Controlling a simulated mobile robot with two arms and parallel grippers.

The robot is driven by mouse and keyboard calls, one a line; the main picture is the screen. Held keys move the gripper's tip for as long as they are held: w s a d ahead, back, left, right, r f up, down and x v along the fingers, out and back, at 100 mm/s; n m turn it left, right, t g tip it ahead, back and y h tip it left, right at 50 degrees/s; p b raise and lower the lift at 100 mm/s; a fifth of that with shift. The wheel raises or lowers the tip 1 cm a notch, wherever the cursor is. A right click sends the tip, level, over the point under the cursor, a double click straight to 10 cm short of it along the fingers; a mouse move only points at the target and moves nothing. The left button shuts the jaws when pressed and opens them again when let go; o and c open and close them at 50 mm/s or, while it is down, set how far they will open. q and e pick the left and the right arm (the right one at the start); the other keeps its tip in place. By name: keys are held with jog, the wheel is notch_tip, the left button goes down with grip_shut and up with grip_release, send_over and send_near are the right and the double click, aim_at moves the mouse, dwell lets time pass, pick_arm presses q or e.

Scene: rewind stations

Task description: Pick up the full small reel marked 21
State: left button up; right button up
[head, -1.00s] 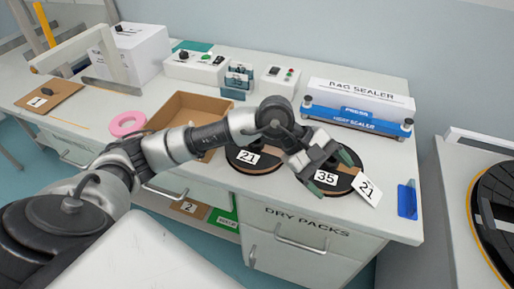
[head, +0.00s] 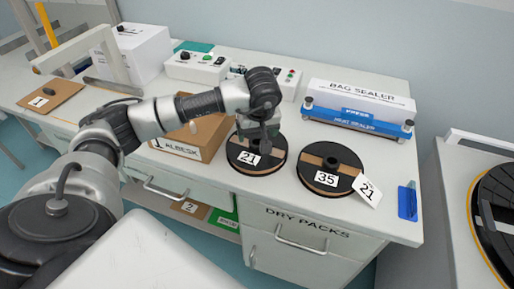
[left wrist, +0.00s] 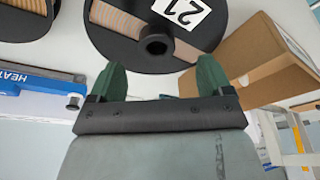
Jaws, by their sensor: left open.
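The small black reel marked 21 (head: 276,160) lies flat on the bench, left of the reel marked 35 (head: 317,183). Tan windings show between its black parts; it also fills the top of the left wrist view (left wrist: 120,45), with its white 21 label and dark hub. A loose-looking card reading 21 (head: 368,191) sits at the right edge of reel 35. My left gripper (head: 264,143) is over reel 21, pointing down and hiding its middle. Its green fingers are apart and empty in the left wrist view (left wrist: 162,76), near the hub. My right gripper is not in view.
A cardboard box (head: 205,140) stands close left of reel 21. The bag sealer (head: 360,105) stands behind reel 35. Switch boxes (head: 196,67) line the back. A blue piece (head: 407,201) is at the bench's right end.

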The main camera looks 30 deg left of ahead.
aim_at(258, 138)
pick_arm(q)
jog(key=x, duration=0.4)
jog(key=shift+w+f+p, duration=0.25)
jog(key=shift+p, duration=0.05)
jog(key=shift+c, duration=0.2)
jog(key=c, duration=1.2)
jog(key=shift+c, duration=0.5)
jog(key=shift+r, duration=0.15)
